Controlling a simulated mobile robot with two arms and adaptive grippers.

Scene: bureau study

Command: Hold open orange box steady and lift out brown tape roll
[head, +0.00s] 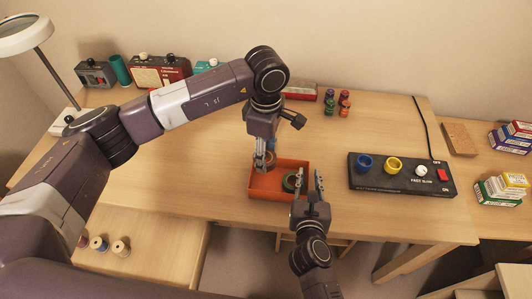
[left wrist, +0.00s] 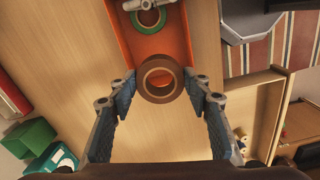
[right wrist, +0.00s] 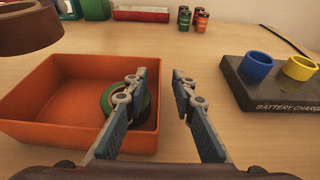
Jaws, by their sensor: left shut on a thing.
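The open orange box (head: 262,190) stands on the desk near its front edge; its inside shows in the right wrist view (right wrist: 45,130). My left gripper (head: 265,162) is shut on the brown tape roll (left wrist: 160,97), which also shows in the right wrist view (right wrist: 28,38). The roll hangs above the left part of the box. A green tape roll (left wrist: 148,22) lies inside the box at the right. My right gripper (right wrist: 158,82) is open at the box's right wall, one finger over the inside and the other outside. Whether it touches the wall I cannot tell.
A black battery charger (head: 400,184) with blue and yellow rings stands to the right of the box. Small cartons (head: 500,190) are at the far right. The desk left of the box is clear.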

